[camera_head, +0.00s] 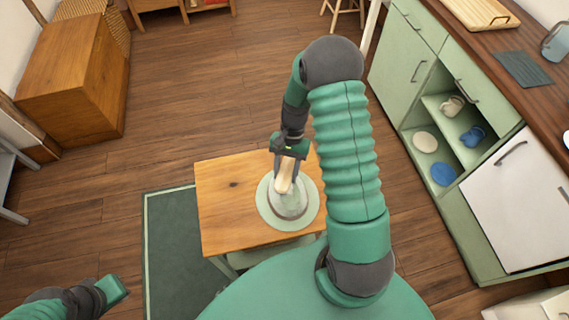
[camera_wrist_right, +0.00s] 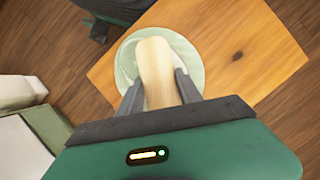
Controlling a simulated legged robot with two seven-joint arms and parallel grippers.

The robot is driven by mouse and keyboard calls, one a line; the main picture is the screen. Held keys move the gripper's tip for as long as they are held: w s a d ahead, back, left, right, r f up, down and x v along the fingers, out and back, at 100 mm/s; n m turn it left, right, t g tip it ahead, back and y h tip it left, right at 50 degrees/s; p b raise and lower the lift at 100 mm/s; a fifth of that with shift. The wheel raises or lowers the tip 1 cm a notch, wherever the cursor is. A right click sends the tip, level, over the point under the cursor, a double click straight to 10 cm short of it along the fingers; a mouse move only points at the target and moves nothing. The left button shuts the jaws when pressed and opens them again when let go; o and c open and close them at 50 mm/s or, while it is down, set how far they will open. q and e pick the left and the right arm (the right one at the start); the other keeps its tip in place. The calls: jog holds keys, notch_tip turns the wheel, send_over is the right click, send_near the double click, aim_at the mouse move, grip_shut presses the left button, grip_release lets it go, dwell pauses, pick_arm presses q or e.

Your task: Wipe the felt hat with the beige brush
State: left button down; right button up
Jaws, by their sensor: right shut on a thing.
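The pale green felt hat (camera_head: 305,213) sits on the small wooden table, with its round brim flat and a grey band around the crown. It also shows in the right wrist view (camera_wrist_right: 190,60), partly covered by the brush. My right gripper (camera_head: 287,178) is shut on the beige brush (camera_wrist_right: 155,62) and holds it over the crown of the hat. The brush end overlaps the hat in both views; I cannot tell whether it touches. My left gripper (camera_head: 112,290) is at the lower left, away from the table; its fingers do not show clearly.
The wooden table (camera_head: 225,190) has a bare top left of the hat. A dark green rug (camera_head: 170,250) lies beside it. A green cabinet (camera_head: 400,60) with open shelves stands at right, a wooden chest (camera_head: 75,75) at upper left. Open floor lies between.

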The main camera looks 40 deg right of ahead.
aim_at(285, 163)
jog(key=shift+s+a+f+p, duration=0.1)
jog(key=shift+s+a+p, duration=0.2)
jog(key=shift+s, duration=0.4)
jog(key=shift+s+a+f+p, duration=0.1)
jog(key=shift+s+a+p, duration=0.15)
jog(key=shift+s, duration=0.4)
jog(key=shift+s+a+f+p, duration=0.1)
jog(key=shift+s+a+p, duration=0.15)
jog(key=shift+s, duration=0.25)
jog(key=shift+s+a+r+p, duration=0.1)
jog(key=shift+s+a, duration=0.3)
jog(key=shift+s, duration=0.15)
jog(key=shift+s+a+f+p, duration=0.1)
jog(key=shift+s+a+p, duration=0.15)
jog(key=shift+s, duration=0.25)
jog(key=shift+a, duration=0.1)
jog(key=shift+c, duration=0.7)
jog(key=shift+p, duration=0.35)
jog(key=shift+w, duration=0.15)
jog(key=shift+w+d, duration=0.8)
jog(key=shift+w, duration=0.35)
jog(key=shift+w+d, duration=0.5)
jog(key=shift+w, duration=0.4)
jog(key=shift+w+d, duration=0.5)
jog(key=shift+w, duration=0.4)
jog(key=shift+w+d, duration=0.3)
jog(key=shift+w, duration=0.3)
jog(key=shift+w+d, duration=0.3)
jog(key=shift+w, duration=0.25)
